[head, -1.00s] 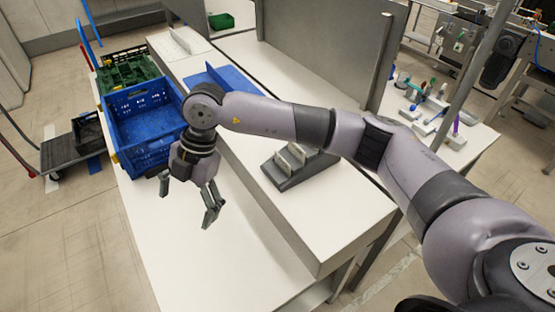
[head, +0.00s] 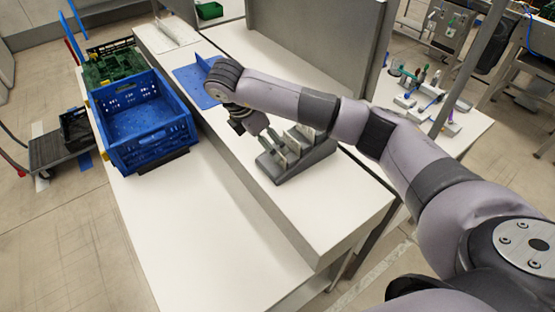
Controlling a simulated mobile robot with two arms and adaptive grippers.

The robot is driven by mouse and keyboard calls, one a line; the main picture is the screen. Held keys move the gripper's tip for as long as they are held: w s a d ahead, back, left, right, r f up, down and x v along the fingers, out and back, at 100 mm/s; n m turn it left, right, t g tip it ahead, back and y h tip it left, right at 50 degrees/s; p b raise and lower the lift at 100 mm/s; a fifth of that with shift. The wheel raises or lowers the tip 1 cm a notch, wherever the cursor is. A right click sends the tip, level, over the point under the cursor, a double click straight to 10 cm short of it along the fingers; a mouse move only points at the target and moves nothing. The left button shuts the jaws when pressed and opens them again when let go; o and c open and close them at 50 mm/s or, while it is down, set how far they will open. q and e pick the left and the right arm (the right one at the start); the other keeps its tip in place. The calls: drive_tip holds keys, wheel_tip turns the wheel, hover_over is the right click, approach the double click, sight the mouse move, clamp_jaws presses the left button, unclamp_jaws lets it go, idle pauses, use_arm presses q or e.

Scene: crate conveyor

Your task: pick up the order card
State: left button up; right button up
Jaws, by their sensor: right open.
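The grey card holder (head: 295,167) stands on the raised white shelf, with pale upright cards (head: 302,138) in its slots. I cannot tell which of them is the order card. My right gripper (head: 282,150) is open and reaches down at the holder's left end, its fingers close to the cards there. The fingers overlap the cards in the picture, so I cannot tell whether they touch. My left gripper is not in view.
A blue crate (head: 187,133) stands on the lower white table, with a green crate (head: 115,68) behind it. A blue divider (head: 195,82) lies behind my right wrist. A grey partition panel (head: 310,50) rises behind the shelf. The front of the table is clear.

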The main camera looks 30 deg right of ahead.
drive_tip(key=shift+x, duration=0.9)
drive_tip(key=x, duration=0.1)
drive_tip(key=p+x, duration=0.1)
drive_tip(key=x, duration=0.1)
drive_tip(key=p+x, duration=0.1)
drive_tip(key=shift+w+d+f, duration=0.15)
drive_tip(key=shift+w+d, duration=0.15)
drive_tip(key=shift+d, duration=0.05)
drive_tip(key=shift+d+f, duration=0.15)
drive_tip(key=shift+f, duration=0.25)
drive_tip(key=c, duration=0.8)
